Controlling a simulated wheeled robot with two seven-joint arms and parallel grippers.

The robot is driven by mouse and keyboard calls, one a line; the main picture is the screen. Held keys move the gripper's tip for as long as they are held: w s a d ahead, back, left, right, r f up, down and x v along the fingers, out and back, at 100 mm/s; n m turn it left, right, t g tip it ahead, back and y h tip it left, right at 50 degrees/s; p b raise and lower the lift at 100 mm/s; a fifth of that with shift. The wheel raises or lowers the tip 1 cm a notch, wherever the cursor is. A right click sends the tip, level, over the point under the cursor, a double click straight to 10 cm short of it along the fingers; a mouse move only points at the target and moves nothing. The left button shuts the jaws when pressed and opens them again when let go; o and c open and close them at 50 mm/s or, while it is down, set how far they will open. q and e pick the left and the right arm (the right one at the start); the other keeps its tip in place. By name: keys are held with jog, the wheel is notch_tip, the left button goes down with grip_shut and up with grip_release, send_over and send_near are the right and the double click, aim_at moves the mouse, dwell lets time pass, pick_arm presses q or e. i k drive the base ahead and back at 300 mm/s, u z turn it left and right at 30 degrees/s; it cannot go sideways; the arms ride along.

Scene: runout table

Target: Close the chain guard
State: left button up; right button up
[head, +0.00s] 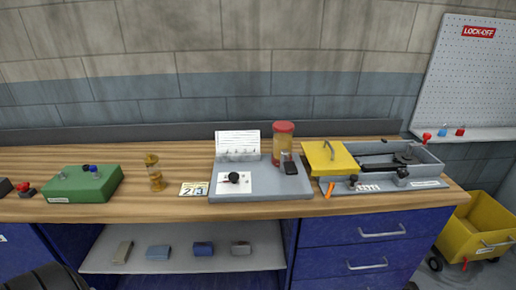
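The chain guard is a yellow lid (328,157) with a grey handle on top. It sits at the left end of a grey open-topped housing (425,160) on the right part of the wooden bench. The right part of the housing is uncovered and dark chain-drive parts (385,162) show inside it. Two dark knobs (402,172) stand along the housing's front edge. Neither of my grippers is in the head view.
A yellow cart (478,226) is at right. Small padlocks sit on the lock-off ledge.

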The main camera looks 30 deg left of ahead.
aim_at(325, 158)
jog(key=u, duration=0.65)
jog(key=k, duration=0.55)
jog(key=u, duration=0.6)
jog(key=k, duration=0.75)
jog(key=z, duration=0.45)
jog(key=i, duration=0.6)
jog(key=z, duration=0.85)
jog(key=i, duration=0.95)
jog(key=u, duration=0.8)
jog(key=i, duration=0.75)
jog(key=u, duration=0.9)
